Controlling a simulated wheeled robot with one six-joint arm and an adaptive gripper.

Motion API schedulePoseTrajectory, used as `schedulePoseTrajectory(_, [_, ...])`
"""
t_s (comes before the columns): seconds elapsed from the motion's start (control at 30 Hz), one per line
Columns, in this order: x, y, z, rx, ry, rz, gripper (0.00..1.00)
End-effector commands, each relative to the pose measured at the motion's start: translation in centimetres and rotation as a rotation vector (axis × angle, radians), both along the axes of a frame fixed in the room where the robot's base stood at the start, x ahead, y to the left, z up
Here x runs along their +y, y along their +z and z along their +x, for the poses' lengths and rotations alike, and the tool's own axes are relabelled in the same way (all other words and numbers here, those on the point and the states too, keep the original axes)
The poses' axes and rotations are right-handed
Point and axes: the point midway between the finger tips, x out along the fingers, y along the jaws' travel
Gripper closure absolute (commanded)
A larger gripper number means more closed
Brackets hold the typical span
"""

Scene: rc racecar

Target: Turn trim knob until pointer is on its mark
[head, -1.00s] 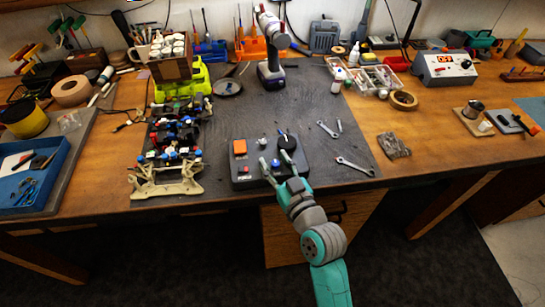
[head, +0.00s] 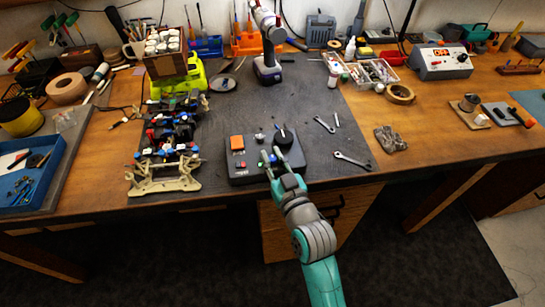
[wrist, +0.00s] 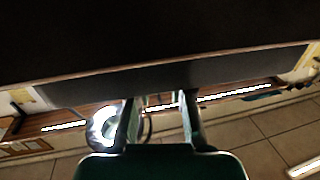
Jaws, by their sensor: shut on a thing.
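A dark control box (head: 240,173) lies near the front edge of the bench mat in the head view. On it are a large black dial (head: 284,137) with a pale pointer line and a small blue-topped knob (head: 272,159). My gripper (head: 277,156) reaches over the box's front edge, its fingers on either side of the blue-topped knob and closed on it. The fingers partly hide the knob, and its pointer and mark are too small to read. In the wrist view my gripper's fingers (wrist: 160,100) meet a dark slab; no knob shows there.
The box also carries an orange block (head: 237,143) and a red button (head: 242,165). A tan car chassis (head: 165,180) lies to the left. Wrenches (head: 352,159) lie to the right on the mat. The bench front is mostly clear.

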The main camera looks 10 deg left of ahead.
Motion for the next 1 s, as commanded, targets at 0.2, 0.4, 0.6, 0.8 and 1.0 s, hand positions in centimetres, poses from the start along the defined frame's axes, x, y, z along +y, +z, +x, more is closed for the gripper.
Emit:
schedulePoseTrajectory(0.2, [0.16,0.05,-0.10,-0.003,-0.078,-0.001,1.00])
schedulePoseTrajectory(0.4, [0.14,0.03,-0.09,-0.002,-0.155,-0.001,1.00])
schedulePoseTrajectory(0.6, [0.19,0.03,-0.09,-0.001,-0.232,0.000,1.00])
schedulePoseTrajectory(0.8, [0.17,0.08,-0.04,-0.002,-0.312,0.000,1.00])
schedulePoseTrajectory(1.0, [0.17,0.03,-0.05,-0.001,-0.394,0.000,1.00])
